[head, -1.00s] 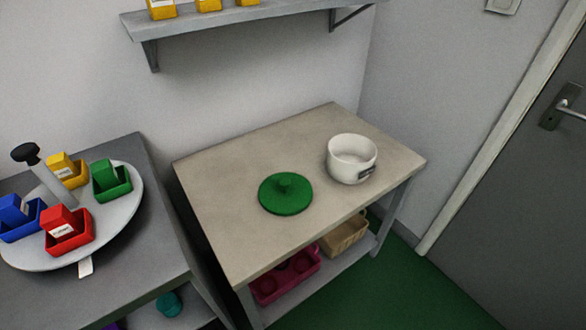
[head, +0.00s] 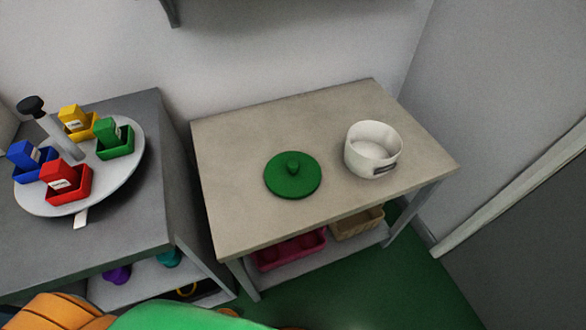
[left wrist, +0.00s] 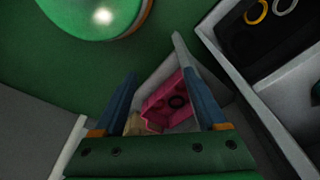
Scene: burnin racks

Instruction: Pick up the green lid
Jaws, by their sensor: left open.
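The green lid (head: 292,177), a round disc with a knob on top, lies flat on the beige table (head: 240,222). A white pot (head: 373,150) stands to its right on the same table, open at the top, with a dark label on its side. My left gripper (left wrist: 172,82) shows in the left wrist view with its two blue fingers apart and nothing between them. Behind them, lower shelf things show. The lid is not in the left wrist view. Neither gripper shows in the head view.
A pink tray (head: 290,250) and a tan basket (head: 358,223) sit on the table's lower shelf. At left, a grey table (head: 125,232) holds a round turntable (head: 125,165) with coloured bins. The beige table top around the lid is clear.

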